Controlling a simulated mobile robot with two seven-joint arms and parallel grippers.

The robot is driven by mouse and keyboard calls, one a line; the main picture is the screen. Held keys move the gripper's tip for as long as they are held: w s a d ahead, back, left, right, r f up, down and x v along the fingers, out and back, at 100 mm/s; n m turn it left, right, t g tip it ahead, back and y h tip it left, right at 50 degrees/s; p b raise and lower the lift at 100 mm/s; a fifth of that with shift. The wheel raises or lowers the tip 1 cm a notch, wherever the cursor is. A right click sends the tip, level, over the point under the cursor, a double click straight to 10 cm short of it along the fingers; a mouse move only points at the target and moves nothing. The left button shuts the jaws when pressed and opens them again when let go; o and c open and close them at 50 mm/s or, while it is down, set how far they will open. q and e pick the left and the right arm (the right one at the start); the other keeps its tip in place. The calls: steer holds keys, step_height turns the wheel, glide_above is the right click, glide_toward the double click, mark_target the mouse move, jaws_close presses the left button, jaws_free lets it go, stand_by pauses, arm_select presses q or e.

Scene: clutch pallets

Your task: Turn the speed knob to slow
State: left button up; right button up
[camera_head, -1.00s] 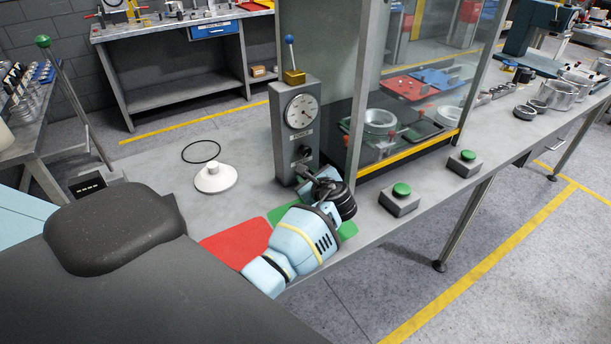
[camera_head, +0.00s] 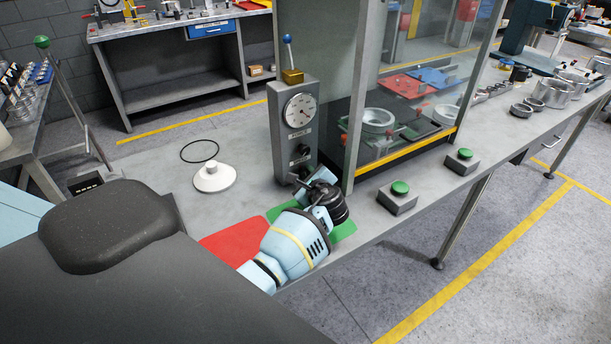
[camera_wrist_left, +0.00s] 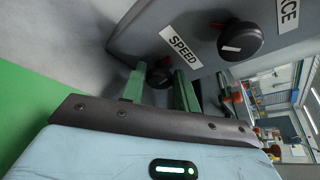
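The grey control box (camera_head: 293,130) stands on the bench with a round dial and black knobs on its front. In the left wrist view, the SPEED label (camera_wrist_left: 181,53) lies between a lower black knob (camera_wrist_left: 160,73) and a larger-looking upper black knob (camera_wrist_left: 240,40) with a white mark. My left gripper (camera_head: 304,184) is at the base of the box. In the wrist view its green fingers (camera_wrist_left: 158,88) stand apart, one on each side of the lower knob. I cannot tell whether they touch it. The lower knob is partly hidden. My right gripper is not in view.
A glass-fronted enclosure (camera_head: 410,90) stands right of the box. Two green push-buttons (camera_head: 400,188) (camera_head: 465,154) sit near the bench's front edge. Red (camera_head: 235,240) and green (camera_head: 343,229) patches lie under my left wrist. A white cone-shaped piece (camera_head: 214,177) stands left of the box.

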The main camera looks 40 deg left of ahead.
arm_select(q)
steer(key=o, duration=0.3)
steer(key=shift+o, duration=0.2)
steer(key=shift+p+v, duration=0.3)
steer(key=shift+v, duration=3.6)
